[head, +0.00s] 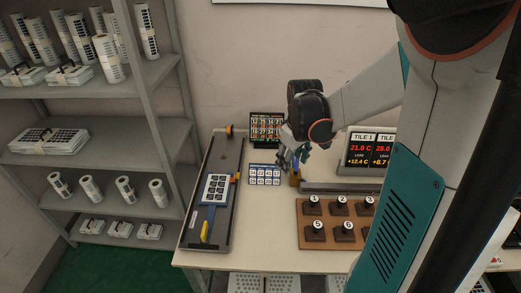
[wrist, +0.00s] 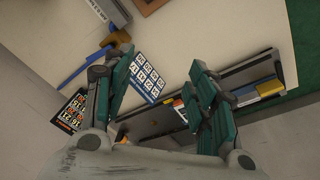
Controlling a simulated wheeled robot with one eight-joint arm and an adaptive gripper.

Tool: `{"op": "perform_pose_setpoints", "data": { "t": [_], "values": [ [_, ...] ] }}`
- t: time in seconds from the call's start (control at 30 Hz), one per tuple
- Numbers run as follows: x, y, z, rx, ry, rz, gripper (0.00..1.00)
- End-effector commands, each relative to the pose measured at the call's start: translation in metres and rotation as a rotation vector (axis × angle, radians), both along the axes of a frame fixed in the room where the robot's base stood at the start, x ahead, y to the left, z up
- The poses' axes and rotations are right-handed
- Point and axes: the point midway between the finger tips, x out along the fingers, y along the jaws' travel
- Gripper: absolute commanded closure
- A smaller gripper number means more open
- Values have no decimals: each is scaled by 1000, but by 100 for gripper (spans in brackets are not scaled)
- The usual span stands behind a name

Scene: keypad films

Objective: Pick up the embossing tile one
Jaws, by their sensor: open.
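My arm hides the board's right part. My gripper (head: 291,163) is above the table, behind and left of the board. In the wrist view my gripper (wrist: 160,65) has its fingers wide apart with nothing between them. A brown corner of the board (wrist: 149,5) shows at the top of the wrist view, away from the fingers.
A long dark tray (head: 223,238) with a keypad film lies at the left. A blue-and-white number card (head: 265,174) lies near my gripper. A display (head: 371,151) reads "TILE 1". A grey bar (head: 336,187) runs behind the board. Shelves (head: 120,85) stand left.

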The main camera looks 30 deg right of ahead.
Motion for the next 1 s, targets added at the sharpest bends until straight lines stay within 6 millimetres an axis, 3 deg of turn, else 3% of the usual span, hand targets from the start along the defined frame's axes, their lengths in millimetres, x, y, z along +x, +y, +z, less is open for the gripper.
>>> {"op": "perform_pose_setpoints", "data": {
  "t": [0.03,0.1,0.3,0.47,0.8,1.0],
  "values": [
    [-8,-20,-14,9,34,5,48],
    [-20,-39,-28,23,78,27,48],
    [-41,-66,-52,55,142,67,48],
    [-43,-68,-69,60,149,74,48],
    [-43,-68,-129,58,148,73,48],
    [-43,-68,-140,58,148,73,48]
  ]
}}
